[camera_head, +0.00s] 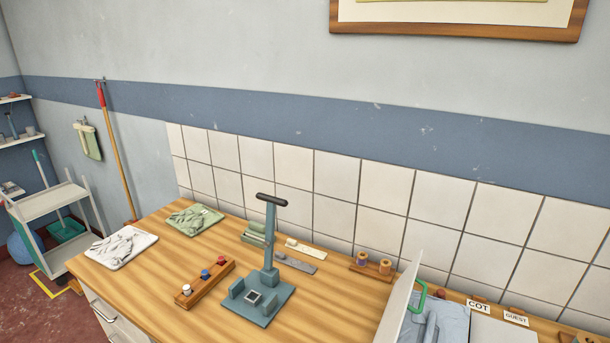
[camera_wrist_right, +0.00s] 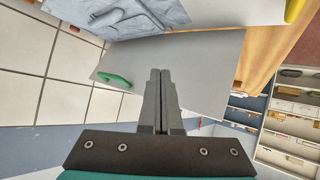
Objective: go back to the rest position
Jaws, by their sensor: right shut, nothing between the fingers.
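My right gripper (camera_wrist_right: 160,78) shows in the right wrist view with its two dark fingers together and nothing between them. It is in front of a light grey panel (camera_wrist_right: 205,60) with a green handle (camera_wrist_right: 115,80); whether it touches the panel I cannot tell. In the head view the same kind of white panel (camera_head: 398,300) stands upright at the right with a green handle (camera_head: 420,297). Neither gripper shows in the head view, and my left gripper is in no view.
A wooden table (camera_head: 150,280) holds a blue-grey stand (camera_head: 270,255), a wooden block with coloured knobs (camera_head: 207,284), folded cloths (camera_head: 120,247) and thread spools (camera_head: 372,265). A tiled wall (camera_head: 335,175) rises behind. A white trolley (camera_head: 50,205) stands at the left.

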